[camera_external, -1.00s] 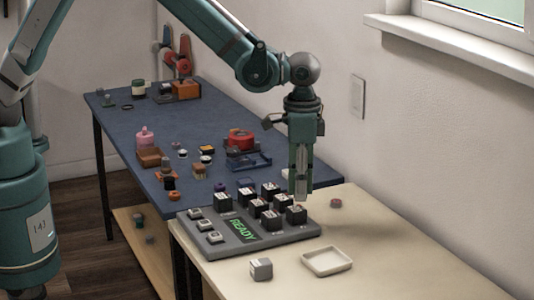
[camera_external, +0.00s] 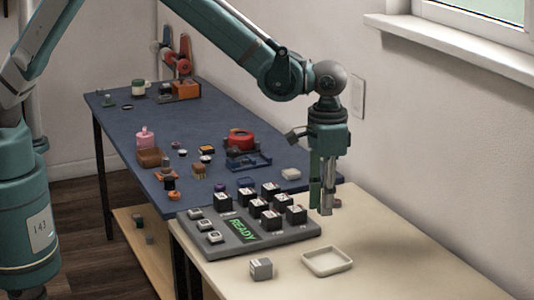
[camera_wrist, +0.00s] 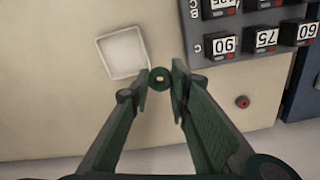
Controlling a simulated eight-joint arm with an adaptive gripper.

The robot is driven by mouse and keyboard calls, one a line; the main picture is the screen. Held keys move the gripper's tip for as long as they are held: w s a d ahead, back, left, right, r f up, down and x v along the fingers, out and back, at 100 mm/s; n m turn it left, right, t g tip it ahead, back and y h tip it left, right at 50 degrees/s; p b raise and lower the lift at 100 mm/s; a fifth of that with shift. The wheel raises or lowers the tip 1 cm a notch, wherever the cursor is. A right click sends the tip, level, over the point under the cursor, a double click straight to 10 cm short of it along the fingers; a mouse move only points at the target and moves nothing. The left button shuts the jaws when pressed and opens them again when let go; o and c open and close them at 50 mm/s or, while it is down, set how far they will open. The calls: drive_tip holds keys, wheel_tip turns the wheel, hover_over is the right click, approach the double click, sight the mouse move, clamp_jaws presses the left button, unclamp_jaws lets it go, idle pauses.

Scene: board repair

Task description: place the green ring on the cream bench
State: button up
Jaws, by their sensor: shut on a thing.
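In the wrist view, the small dark green ring (camera_wrist: 160,78) sits between the tips of my gripper (camera_wrist: 161,80), which is shut on it. In the outside view my gripper (camera_external: 322,208) points down over the cream bench (camera_external: 410,255), just right of the grey board; the ring cannot be made out there. Bare cream bench (camera_wrist: 60,85) fills much of the wrist view. I cannot tell how high the ring is above it.
The grey board (camera_external: 222,242) with black blocks and a lit READY panel stands left of my gripper. A pale square tray (camera_external: 327,261) and a grey cube (camera_external: 261,268) are nearer the camera. A small red round part (camera_wrist: 242,102) lies on the bench. The right part is clear.

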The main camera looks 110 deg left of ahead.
drive_tip(key=w+a+n, duration=0.3)
drive_tip(key=a, duration=0.5)
drive_tip(key=w+a+n, duration=0.4)
drive_tip(key=a, duration=0.5)
drive_tip(key=shift+w, duration=0.15)
drive_tip(key=b, duration=0.1)
hover_over(365, 223)
drive_tip(key=shift+a+f, duration=0.1)
drive_tip(key=shift+f, duration=2.95)
drive_tip(key=shift+f, duration=0.1)
drive_tip(key=shift+f+b, duration=0.4)
drive_tip(key=shift+f, duration=1.4)
drive_tip(key=shift+f, duration=0.1)
